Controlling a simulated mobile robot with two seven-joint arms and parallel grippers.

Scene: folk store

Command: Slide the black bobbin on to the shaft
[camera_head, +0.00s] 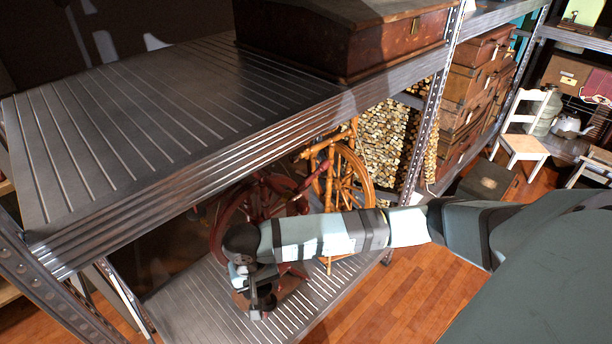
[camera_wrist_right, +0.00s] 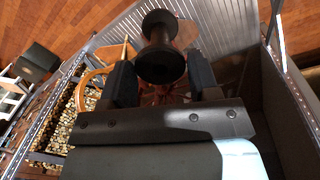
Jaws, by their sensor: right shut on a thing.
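The black bobbin (camera_wrist_right: 161,48) is between the two fingers of my right gripper (camera_wrist_right: 162,80) in the right wrist view. The fingers are shut on it. In the head view, my right gripper (camera_head: 262,298) hangs over the lower shelf, in front of a dark red spinning wheel (camera_head: 226,222). The bobbin is hard to tell from the dark fingers there. A lighter orange wooden spinning wheel (camera_head: 347,172) stands behind, to the right. I cannot make out which part is the shaft; my arm and the upper shelf hide much of the red wheel. My left gripper is not in view.
The upper metal shelf (camera_head: 130,115) overhangs the wheels and carries a wooden chest (camera_head: 350,40). The ribbed lower shelf (camera_head: 190,300) has bare room at its front. A perforated upright (camera_head: 425,120) and stacked firewood (camera_head: 385,140) stand at the right.

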